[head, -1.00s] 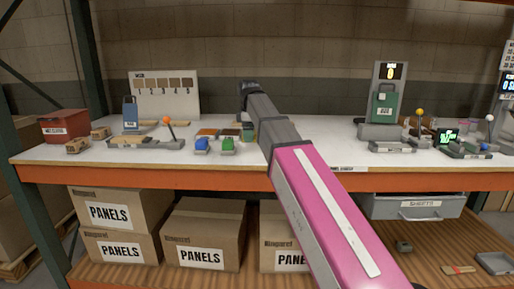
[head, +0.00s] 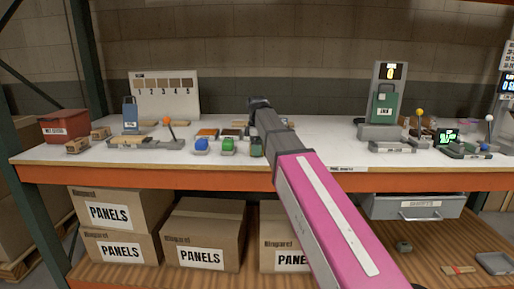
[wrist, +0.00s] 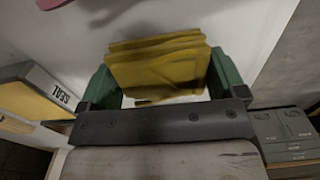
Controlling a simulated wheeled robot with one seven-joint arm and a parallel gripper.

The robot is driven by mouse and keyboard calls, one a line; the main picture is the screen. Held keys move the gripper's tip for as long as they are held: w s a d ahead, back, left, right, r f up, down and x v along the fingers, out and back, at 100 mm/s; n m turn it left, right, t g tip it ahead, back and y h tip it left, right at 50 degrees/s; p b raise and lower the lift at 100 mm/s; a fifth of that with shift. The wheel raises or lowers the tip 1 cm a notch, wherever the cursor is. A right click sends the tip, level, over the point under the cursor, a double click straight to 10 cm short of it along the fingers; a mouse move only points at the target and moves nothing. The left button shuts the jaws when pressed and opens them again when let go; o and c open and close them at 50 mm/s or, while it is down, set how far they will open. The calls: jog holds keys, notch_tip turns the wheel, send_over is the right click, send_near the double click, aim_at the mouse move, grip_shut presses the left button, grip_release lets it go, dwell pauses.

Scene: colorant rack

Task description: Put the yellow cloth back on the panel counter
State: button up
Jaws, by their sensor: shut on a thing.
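The yellow cloth (wrist: 160,68) is folded in layers and sits between the two green fingers of my gripper (wrist: 160,85) in the wrist view. My gripper is shut on the cloth. White counter surface shows around and below the cloth; I cannot tell whether the cloth touches it. In the head view the panel counter (head: 320,150) is a long white top with an orange front edge. My arm hides the gripper and the cloth there.
A lever device (head: 145,143) and a red bin (head: 66,126) are farther left. A green-fronted dispenser (head: 384,105) stands right.

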jog(key=o, duration=0.5)
jog(key=shift+o, duration=0.2)
notch_tip(320, 180, up, 12)
dwell(0.4)
